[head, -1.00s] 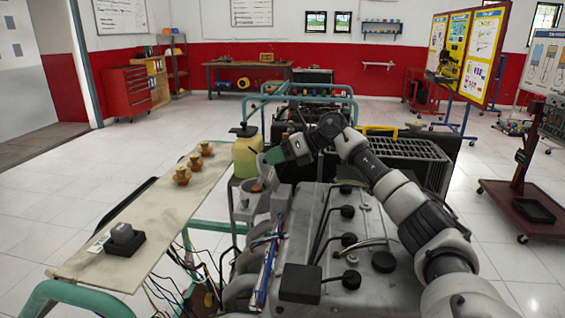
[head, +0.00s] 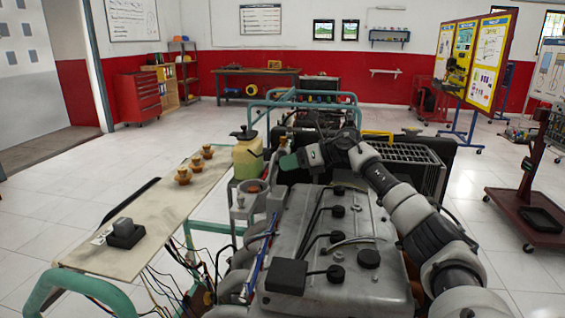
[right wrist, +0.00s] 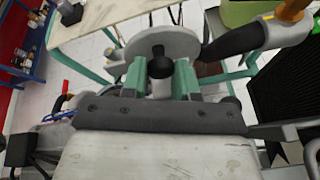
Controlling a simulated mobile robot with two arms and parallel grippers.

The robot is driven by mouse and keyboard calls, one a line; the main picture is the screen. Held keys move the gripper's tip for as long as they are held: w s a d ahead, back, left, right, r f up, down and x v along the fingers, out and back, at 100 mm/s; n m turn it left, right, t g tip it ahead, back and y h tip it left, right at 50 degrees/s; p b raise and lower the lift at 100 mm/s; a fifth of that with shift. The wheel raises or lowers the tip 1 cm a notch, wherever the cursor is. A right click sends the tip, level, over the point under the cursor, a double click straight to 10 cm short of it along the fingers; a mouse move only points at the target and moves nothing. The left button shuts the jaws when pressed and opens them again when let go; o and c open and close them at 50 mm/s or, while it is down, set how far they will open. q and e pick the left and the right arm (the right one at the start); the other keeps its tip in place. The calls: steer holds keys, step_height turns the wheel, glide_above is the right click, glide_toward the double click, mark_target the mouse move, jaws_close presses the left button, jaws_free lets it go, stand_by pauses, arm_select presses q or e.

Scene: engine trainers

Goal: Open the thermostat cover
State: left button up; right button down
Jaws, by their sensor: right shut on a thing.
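The thermostat cover (right wrist: 152,45) is a round grey disc with a black knob in the right wrist view. My right gripper (right wrist: 160,80) has its green fingers closed on that knob. In the head view my right gripper (head: 290,162) is above the far end of the grey engine, to the right of the thermostat housing. The grey housing (head: 241,209) stands at the engine's left side, and a brown piece (head: 253,187) shows in its open top. The cover appears apart from the housing. My left gripper is not in view.
A yellow-green container (head: 247,160) stands behind the housing. Hoses and wires hang between table and engine. The radiator (head: 410,165) is behind my right arm.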

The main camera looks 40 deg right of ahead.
steer(key=shift+s+d+f+b, duration=0.25)
steer(key=shift+s+f, duration=0.1)
steer(key=shift+f, duration=0.25)
steer(key=shift+s+d+f+b, duration=0.1)
steer(key=shift+s+d+f, duration=0.1)
steer(key=shift+s+f, duration=0.25)
steer(key=shift+w+f, duration=0.1)
steer(key=shift+f, duration=0.05)
steer(key=c, duration=1.3)
jaws_free()
steer(key=o, duration=0.5)
steer(key=shift+w+d, duration=0.1)
steer(key=shift+w, duration=0.15)
steer(key=shift+c, duration=0.2)
steer(key=shift+s+r, duration=0.1)
steer(key=shift+r, duration=0.15)
steer(key=b+v, duration=0.2)
steer(key=v, duration=0.7)
steer(key=shift+d, duration=0.2)
steer(key=shift+s+d+r, duration=0.3)
steer(key=shift+s+d, duration=0.05)
steer(key=shift+s, duration=0.2)
